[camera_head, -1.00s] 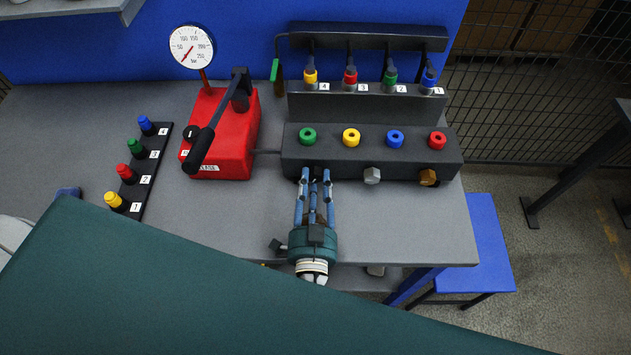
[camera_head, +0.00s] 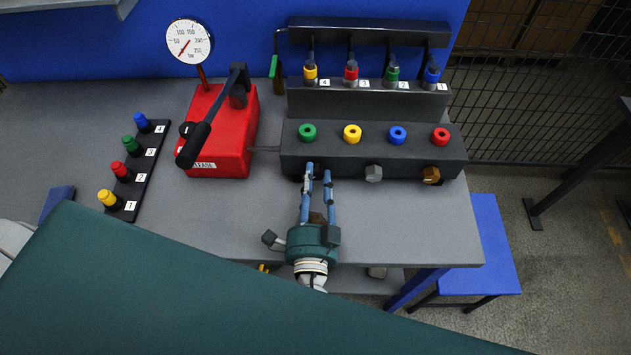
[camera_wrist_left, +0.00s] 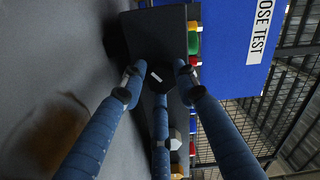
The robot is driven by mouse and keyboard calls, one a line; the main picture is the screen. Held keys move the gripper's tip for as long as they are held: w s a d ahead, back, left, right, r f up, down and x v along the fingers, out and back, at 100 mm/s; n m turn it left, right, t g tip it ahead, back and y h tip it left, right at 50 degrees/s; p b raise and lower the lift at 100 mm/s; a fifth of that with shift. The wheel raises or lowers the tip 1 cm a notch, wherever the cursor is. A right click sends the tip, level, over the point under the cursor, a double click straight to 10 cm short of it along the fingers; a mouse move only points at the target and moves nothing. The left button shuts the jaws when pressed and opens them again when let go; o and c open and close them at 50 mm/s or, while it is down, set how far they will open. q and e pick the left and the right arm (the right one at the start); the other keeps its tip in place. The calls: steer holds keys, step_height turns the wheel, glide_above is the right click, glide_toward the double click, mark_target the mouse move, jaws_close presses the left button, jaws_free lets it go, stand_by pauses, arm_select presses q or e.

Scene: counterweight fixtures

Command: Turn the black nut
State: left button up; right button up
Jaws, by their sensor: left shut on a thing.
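The black nut (camera_wrist_left: 158,77) is on the front of the dark manifold block (camera_head: 443,157), below the green-ringed port. In the left wrist view it shows dark with a small white mark, between the fingertips. My left gripper (camera_head: 318,170) has blue fingers reaching up to the block's front face. Its fingers are closed around the nut, also in the left wrist view (camera_wrist_left: 155,78). In the head view the nut is mostly hidden by the fingers. My right gripper is not in view.
A grey hex nut (camera_head: 374,173) and a brass one (camera_head: 431,175) sit to the right on the same block. A red pump (camera_head: 222,135) with a black lever and a gauge (camera_head: 188,42) stands left. A black strip with several coloured fittings (camera_head: 133,180) lies farther left.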

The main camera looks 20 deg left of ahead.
arm_select(q)
steer(key=m, duration=0.3)
steer(key=shift+s+a+f+m, duration=0.1)
steer(key=shift+a+f+m, duration=0.1)
steer(key=shift+m, duration=0.1)
steer(key=shift+r+m, duration=0.2)
steer(key=shift+m, duration=1.6)
steer(key=o, duration=1.1)
steer(key=shift+r, duration=0.1)
steer(key=shift+a, duration=0.1)
steer(key=v, duration=1.2)
steer(key=shift+s, duration=0.1)
